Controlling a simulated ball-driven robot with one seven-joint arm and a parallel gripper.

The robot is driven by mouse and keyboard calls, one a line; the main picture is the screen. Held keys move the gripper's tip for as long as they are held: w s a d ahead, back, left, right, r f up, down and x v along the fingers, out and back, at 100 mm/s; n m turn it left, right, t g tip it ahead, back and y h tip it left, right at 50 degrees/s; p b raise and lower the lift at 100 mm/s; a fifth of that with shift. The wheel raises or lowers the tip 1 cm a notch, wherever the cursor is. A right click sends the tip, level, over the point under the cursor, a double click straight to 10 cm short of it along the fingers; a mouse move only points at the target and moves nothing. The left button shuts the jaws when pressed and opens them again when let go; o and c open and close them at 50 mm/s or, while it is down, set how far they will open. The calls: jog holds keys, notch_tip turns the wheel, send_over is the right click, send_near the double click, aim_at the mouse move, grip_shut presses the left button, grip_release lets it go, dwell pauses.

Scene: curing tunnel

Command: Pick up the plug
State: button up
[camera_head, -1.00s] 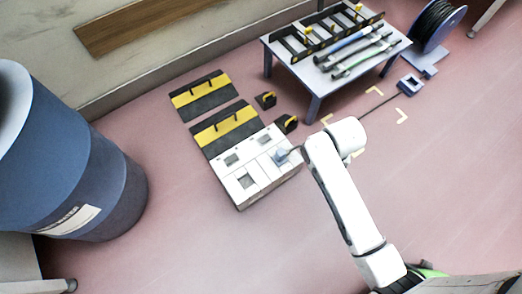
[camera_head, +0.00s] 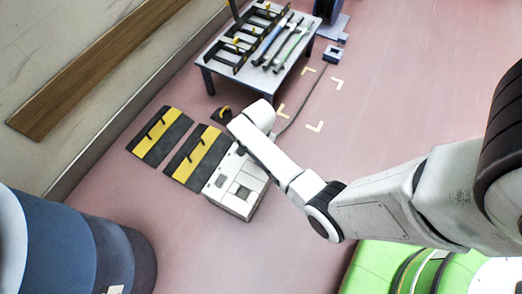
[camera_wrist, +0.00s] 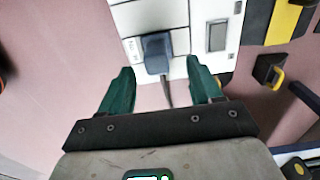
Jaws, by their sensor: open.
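The plug (camera_wrist: 157,52) is blue-grey and sits in a slot of the white box (camera_wrist: 128,22) in the wrist view. A dark cable runs from it down between my fingers. My gripper (camera_wrist: 162,75) is open, with one green finger on each side of the cable, just short of the plug. No contact with the plug shows. In the head view the white box (camera_head: 231,207) stands on the floor, and my arm hides the plug and my fingers.
Two black-and-yellow panels (camera_head: 161,136) (camera_head: 199,158) lie left of the box. A small black-and-yellow piece (camera_head: 221,116) lies behind them. A table (camera_head: 258,77) with tools stands behind. A blue barrel (camera_head: 75,245) is at lower left. Pink floor in front of the box is clear.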

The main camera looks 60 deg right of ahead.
jog(key=shift+s+d+f+b, duration=0.15)
jog(key=shift+f+b, duration=0.85)
jog(key=shift+f, duration=0.35)
jog(key=shift+s+d+f+b, duration=0.15)
jog(key=shift+f+b, duration=0.8)
jog(key=shift+f, duration=0.4)
jog(key=shift+r, duration=0.1)
jog(key=shift+c, duration=0.5)
jog(key=c, duration=1)
